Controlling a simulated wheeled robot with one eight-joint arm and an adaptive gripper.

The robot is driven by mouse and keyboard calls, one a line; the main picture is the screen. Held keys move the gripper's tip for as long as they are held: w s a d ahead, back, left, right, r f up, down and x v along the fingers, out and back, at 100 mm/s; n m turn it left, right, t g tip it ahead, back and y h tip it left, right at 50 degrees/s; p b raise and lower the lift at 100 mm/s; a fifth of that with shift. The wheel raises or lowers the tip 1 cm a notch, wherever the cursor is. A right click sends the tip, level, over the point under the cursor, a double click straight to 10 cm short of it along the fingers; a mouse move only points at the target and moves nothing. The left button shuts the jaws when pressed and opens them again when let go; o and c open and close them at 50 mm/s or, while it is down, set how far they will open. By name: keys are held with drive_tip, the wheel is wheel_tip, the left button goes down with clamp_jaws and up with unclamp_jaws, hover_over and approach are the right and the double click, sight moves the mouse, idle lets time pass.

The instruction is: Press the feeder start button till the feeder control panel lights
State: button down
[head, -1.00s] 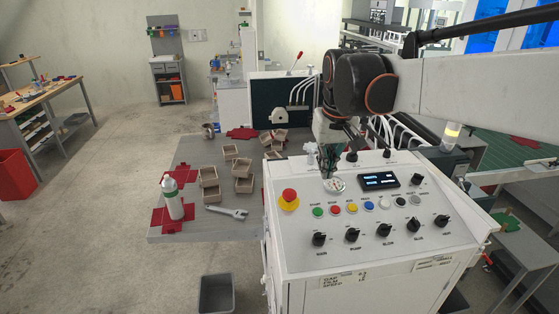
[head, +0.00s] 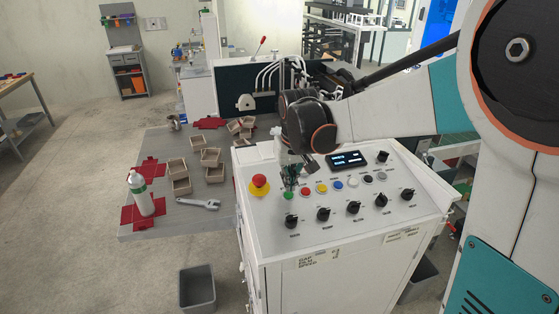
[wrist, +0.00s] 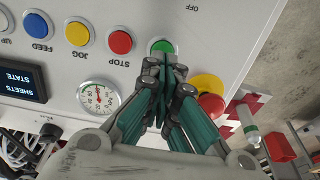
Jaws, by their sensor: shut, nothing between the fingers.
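The white control panel (head: 330,230) carries a row of coloured buttons. In the wrist view, the green button (wrist: 162,46) is directly beyond my gripper's tips, and its label is hidden. The red button (wrist: 121,42) is labelled STOP, the yellow one (wrist: 77,33) JOG and the blue one (wrist: 37,25) FEED. My gripper (head: 289,186) is shut and empty, pointing down at the green button (head: 289,196). I cannot tell whether the tips touch it. The panel's display (head: 347,160) is lit with text, reading SHEETS and STATE in the wrist view (wrist: 22,75).
A red emergency-stop knob (head: 259,182) on a yellow base stands just left of my gripper. A round gauge (wrist: 99,97) is close by. Several black knobs (head: 323,214) line the panel's front. The grey table (head: 170,220) holds small boxes, a wrench and a bottle.

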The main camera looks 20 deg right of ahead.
sight(291, 204)
drive_tip(key=shift+x, duration=0.9)
drive_tip(key=shift+b+x, duration=0.75)
drive_tip(key=shift+x, duration=0.1)
drive_tip(key=shift+s+f, duration=0.1)
drive_tip(key=shift+s, duration=0.2)
drive_tip(key=shift+w+r+p, duration=0.1)
drive_tip(key=shift+r+p, duration=0.3)
drive_tip(key=shift+r, duration=0.15)
drive_tip(key=p+v, duration=0.2)
drive_tip(key=v, duration=1.1)
drive_tip(key=shift+r, duration=0.3)
